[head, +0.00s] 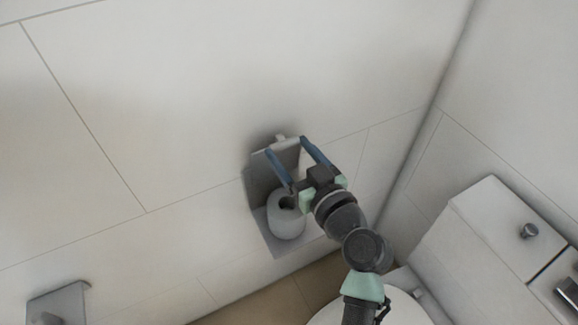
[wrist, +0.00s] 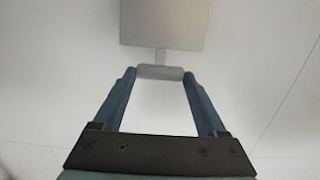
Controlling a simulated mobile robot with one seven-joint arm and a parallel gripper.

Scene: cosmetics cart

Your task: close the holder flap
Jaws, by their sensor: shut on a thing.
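The grey wall holder (head: 254,183) is at the centre of the head view, with a back plate and a lower tray. The holder flap shows as a pale bar (head: 284,146) at the top; in the wrist view it is a rounded grey bar (wrist: 161,72). My gripper (head: 286,147) reaches up from the lower right, its two blue fingers wide apart. Its fingertips press on the two ends of the bar. Beyond the bar, a short neck leads to a flat grey plate (wrist: 162,24). My fingers and wrist partly cover the holder in the head view.
A white paper roll (head: 285,221) stands upright in the holder, below my fingers. A white toilet (head: 405,307) and its cistern (head: 480,235) are at the lower right. Another grey wall fixture (head: 60,304) is at the lower left. The wall above is bare.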

